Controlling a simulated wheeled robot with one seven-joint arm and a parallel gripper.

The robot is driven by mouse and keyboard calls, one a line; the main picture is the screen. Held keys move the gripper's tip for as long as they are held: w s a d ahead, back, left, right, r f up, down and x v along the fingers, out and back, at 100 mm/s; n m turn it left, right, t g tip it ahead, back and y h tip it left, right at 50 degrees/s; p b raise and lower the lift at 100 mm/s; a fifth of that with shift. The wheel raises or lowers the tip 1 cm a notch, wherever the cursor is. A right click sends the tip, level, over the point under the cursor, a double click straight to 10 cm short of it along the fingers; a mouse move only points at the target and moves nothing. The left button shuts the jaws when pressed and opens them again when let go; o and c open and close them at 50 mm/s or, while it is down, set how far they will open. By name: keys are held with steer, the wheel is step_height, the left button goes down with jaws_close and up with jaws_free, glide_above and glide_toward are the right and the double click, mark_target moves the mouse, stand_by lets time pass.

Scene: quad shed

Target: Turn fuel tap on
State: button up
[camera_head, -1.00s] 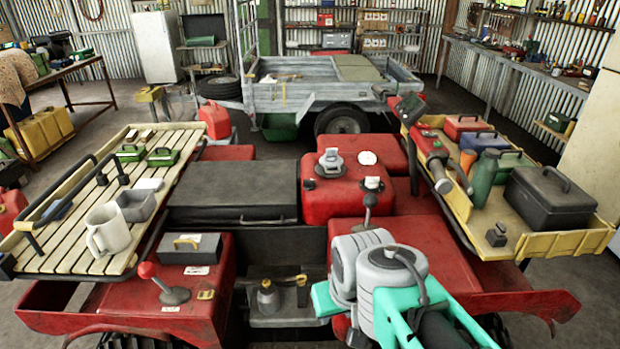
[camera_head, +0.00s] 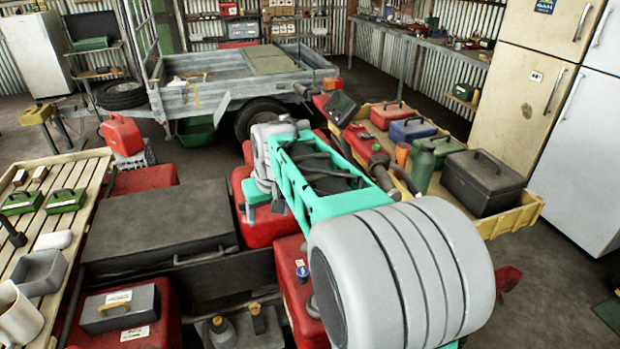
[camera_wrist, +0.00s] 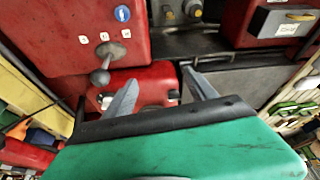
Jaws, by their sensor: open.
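The wrist view shows a small round blue knob with a white mark (camera_wrist: 122,13) on a red panel (camera_wrist: 60,40). It also shows in the head view (camera_head: 302,272), low beside my arm. I cannot tell for sure whether it is the fuel tap. A grey ball-topped lever (camera_wrist: 100,75) stands near it, with small white labels around its base. My gripper (camera_wrist: 160,78) is open and empty, its two grey fingers apart over a smaller red body, with the blue knob beyond them toward the top. My arm hides much of the quad's middle in the head view.
A yellow tray (camera_head: 512,226) with cases and bottles lies right of my arm. A slatted rack (camera_head: 62,187) with a mug and green boxes lies left. A black seat (camera_head: 160,225) and a grey box (camera_head: 118,308) sit between. A trailer (camera_head: 215,98) stands behind.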

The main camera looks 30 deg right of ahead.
steer(key=w+d+f+m+p, duration=0.1)
steer(key=w+d+f, duration=0.1)
steer(key=w+d, duration=0.6)
steer(key=w+d+f+m+p, duration=0.1)
steer(key=w+d+p, duration=0.15)
steer(key=d, duration=1.05)
steer(key=shift+h, duration=0.3)
steer(key=x, duration=0.5)
steer(key=w+p+x, duration=0.1)
steer(key=x, duration=0.2)
steer(key=shift+w+d+r, duration=0.1)
steer(key=shift+d+r, duration=0.1)
steer(key=shift+d, duration=0.1)
steer(key=shift+w+f, duration=0.15)
steer(key=shift+f, duration=0.25)
steer(key=c, duration=1.4)
